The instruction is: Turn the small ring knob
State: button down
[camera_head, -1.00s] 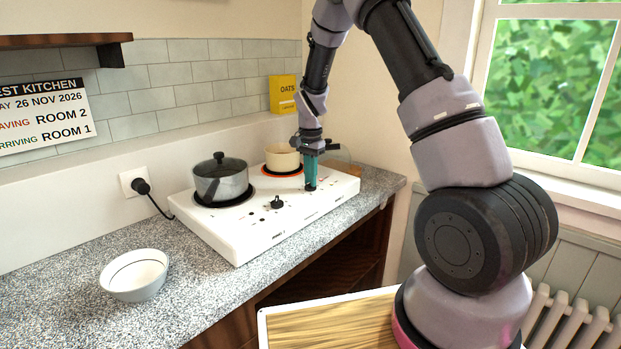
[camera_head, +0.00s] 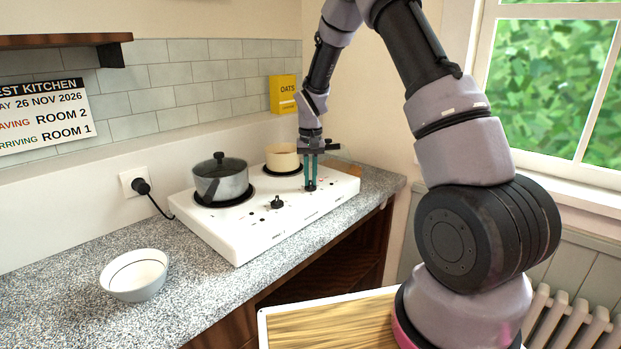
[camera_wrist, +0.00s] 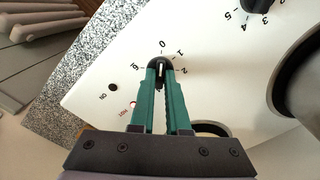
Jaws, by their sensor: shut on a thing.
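The white hob (camera_head: 240,236) stands on the counter with two black knobs along its front. My gripper (camera_head: 310,183) points down at the right-hand knob. In the wrist view, my green fingers (camera_wrist: 160,76) are shut on this knob (camera_wrist: 160,62), one on each side. Its white pointer line lies between the fingertips, roughly in line with the printed 0. The dial also shows 1 and 2. The other knob (camera_head: 277,202) is to the left and untouched; it also shows in the wrist view (camera_wrist: 257,4). The ring under the cream pot (camera_head: 283,158) looks dark.
A grey lidded pot (camera_head: 220,180) stands on the left ring. A white bowl (camera_head: 134,275) sits on the speckled counter (camera_head: 60,290) at left. A small red light (camera_wrist: 133,104) shows near the held knob. The plug cord runs behind the hob.

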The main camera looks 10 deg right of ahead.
aim_at(311, 182)
dwell(0.4)
jog(key=c, duration=0.9)
grip_release()
jog(key=shift+r, duration=0.1)
notch_tip(311, 182, up, 11)
jog(key=shift+f, duration=0.2)
jog(key=shift+r, duration=0.1)
